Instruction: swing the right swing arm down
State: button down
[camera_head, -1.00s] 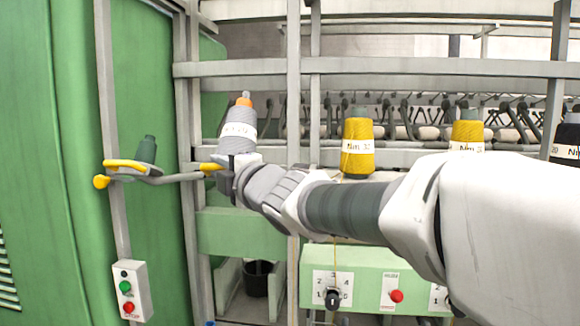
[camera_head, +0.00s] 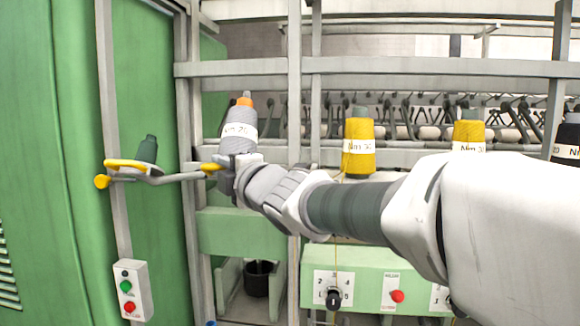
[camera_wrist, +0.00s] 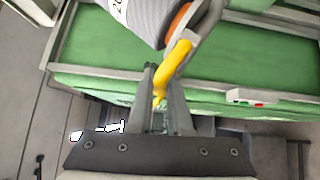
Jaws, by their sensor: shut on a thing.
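A grey yarn cone (camera_head: 238,132) with an orange tip and a white label stands slightly tilted on the right swing arm, above my gripper. The arm's yellow handle (camera_wrist: 174,68) shows in the wrist view beside the cone, with a grey bar at its far end. It also shows in the head view (camera_head: 211,167). My gripper (camera_wrist: 161,82) is shut on this handle, between its two grey fingers. In the head view my own wrist hides much of the arm's base. A grey bar (camera_head: 178,177) runs left to a yellow-ended holder (camera_head: 126,165) with a dark green cone (camera_head: 148,149).
A grey upright (camera_head: 294,110) and horizontal rails stand close behind my arm. Yellow cones (camera_head: 358,148) stand to the right. A button box (camera_head: 132,289) is at lower left, beside a green cabinet (camera_head: 45,160). A dark bucket (camera_head: 258,278) sits below.

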dwell(0.7)
notch_tip(320, 180, down, 20)
jog(key=n+t+y+b, duration=0.1)
jog(key=n+b, duration=0.1)
jog(key=b, duration=2.7)
jog(key=shift+f+t+y+b, duration=0.15)
jog(key=shift+t+y+b, duration=0.15)
jog(key=shift+y, duration=0.1)
jog(key=c, duration=1.1)
grip_release()
jog(key=shift+s, duration=0.1)
